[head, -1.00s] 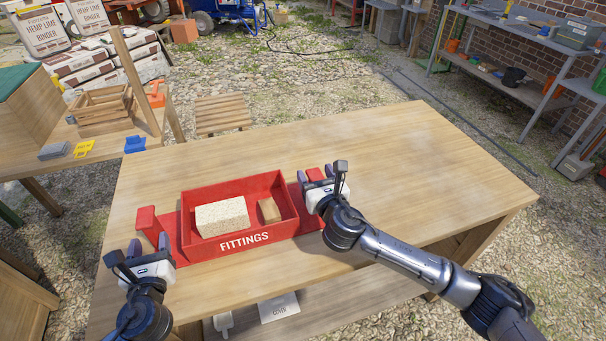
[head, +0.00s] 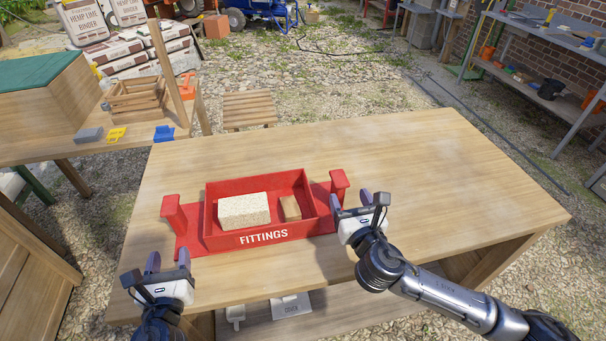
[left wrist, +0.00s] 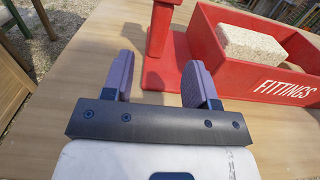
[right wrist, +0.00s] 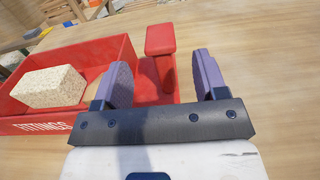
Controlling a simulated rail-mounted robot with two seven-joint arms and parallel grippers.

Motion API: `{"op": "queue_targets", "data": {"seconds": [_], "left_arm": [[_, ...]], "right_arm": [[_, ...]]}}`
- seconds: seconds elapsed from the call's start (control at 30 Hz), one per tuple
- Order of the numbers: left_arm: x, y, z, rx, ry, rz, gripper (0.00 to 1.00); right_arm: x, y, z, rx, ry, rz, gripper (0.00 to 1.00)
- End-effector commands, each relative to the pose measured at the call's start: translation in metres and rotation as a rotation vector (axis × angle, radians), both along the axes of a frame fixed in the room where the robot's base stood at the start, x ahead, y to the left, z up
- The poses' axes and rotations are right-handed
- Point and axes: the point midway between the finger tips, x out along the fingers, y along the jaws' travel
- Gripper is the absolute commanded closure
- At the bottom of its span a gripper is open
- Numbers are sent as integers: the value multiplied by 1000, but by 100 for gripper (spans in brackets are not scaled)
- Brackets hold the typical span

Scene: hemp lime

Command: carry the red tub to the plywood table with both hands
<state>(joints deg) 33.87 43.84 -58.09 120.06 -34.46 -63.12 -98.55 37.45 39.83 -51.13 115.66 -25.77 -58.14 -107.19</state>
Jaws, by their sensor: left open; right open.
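The red tub (head: 268,236), marked FITTINGS, stands on a wooden table (head: 440,170). It has a red upright handle post at each end and holds a pale speckled block (head: 244,210) and a small brown block (head: 291,208). My left gripper (head: 168,265) is open and empty, in front of the tub's left post (left wrist: 161,28), apart from it. My right gripper (head: 361,203) is open and empty, just right of and in front of the right post (right wrist: 160,40). Neither gripper touches a post, as far as I can see.
A second wooden table (head: 90,150) at the left bears a green-topped box (head: 45,90), a wooden crate (head: 137,97) and small yellow, blue and grey pieces. A slatted stool (head: 249,109) stands behind. The right half of the tub's table is clear.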

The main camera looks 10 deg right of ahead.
Motion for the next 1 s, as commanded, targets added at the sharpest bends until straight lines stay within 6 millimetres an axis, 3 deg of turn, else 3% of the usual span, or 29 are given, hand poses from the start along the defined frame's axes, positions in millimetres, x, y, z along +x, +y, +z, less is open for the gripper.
{"op": "queue_targets", "data": {"seconds": [0.1, 0.33, 1.0], "left_arm": [[0, 0, 0, 0, 0, 0, 47], [0, 0, 0, 0, 0, 0, 47], [0, 0, 0, 0, 0, 0, 47]], "right_arm": [[-19, 0, 0, 0, 1, 1, 34], [-40, 0, 0, 0, 0, 1, 34], [-44, 0, 0, 0, 0, 1, 34]]}}
